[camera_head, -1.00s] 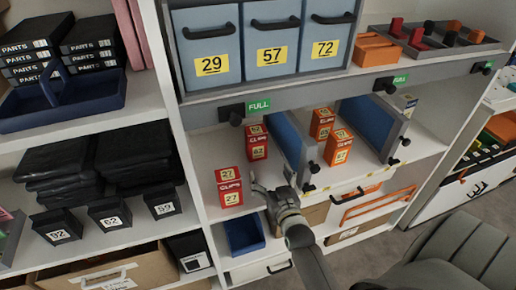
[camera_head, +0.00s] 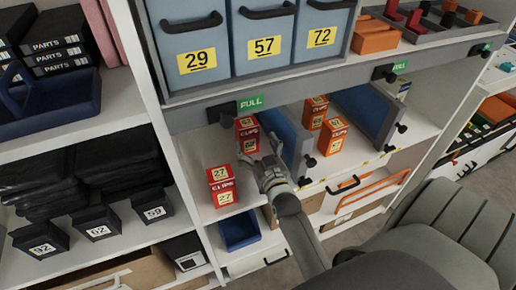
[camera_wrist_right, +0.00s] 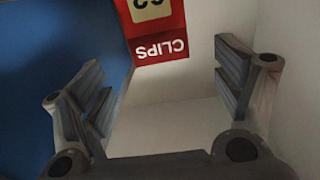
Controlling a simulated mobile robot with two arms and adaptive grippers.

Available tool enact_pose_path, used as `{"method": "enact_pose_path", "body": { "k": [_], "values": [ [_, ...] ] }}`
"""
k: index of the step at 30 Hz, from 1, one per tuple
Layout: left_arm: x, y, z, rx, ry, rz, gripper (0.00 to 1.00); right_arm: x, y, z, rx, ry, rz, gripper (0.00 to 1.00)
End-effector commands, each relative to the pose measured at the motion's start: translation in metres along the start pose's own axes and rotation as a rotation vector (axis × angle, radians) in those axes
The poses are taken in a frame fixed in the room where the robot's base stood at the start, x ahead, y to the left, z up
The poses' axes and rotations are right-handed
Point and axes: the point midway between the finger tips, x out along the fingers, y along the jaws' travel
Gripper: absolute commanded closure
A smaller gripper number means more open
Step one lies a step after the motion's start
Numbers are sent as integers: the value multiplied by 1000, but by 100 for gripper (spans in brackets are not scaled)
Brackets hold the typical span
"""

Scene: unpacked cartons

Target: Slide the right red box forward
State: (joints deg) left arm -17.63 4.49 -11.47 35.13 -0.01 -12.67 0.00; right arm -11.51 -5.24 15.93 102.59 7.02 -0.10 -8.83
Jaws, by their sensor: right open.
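The right red box (camera_head: 246,135) stands upright on the white shelf behind my right gripper, just left of a blue divider. Its lower part is partly hidden by the gripper in the head view. My right gripper (camera_head: 259,160) is open and empty, reaching into the compartment. In the right wrist view the red box (camera_wrist_right: 160,40) shows inverted at the top, between and beyond the spread fingers of the right gripper (camera_wrist_right: 160,62). I see no clear contact. Another red box (camera_head: 222,186), marked 27, stands nearer the shelf front, left of the gripper. My left gripper is not in view.
The blue divider (camera_head: 284,135) stands close to the gripper's right; it fills the left of the wrist view (camera_wrist_right: 50,60). Two orange boxes (camera_head: 331,137) stand beyond it. A shelf beam with a green FULL tag (camera_head: 250,102) runs overhead.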

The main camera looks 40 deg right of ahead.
Motion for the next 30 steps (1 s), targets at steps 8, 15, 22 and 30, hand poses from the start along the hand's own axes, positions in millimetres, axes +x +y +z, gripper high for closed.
{"method": "enact_pose_path", "body": {
  "k": [8,15,22,30],
  "values": [
    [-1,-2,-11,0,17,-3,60,52,0,-1,0,2,0,14],
    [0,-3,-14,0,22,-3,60,83,0,-1,1,1,0,14],
    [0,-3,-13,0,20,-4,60,92,0,0,1,0,0,14],
    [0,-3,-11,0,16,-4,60,92,0,0,0,0,0,19]
  ]
}}
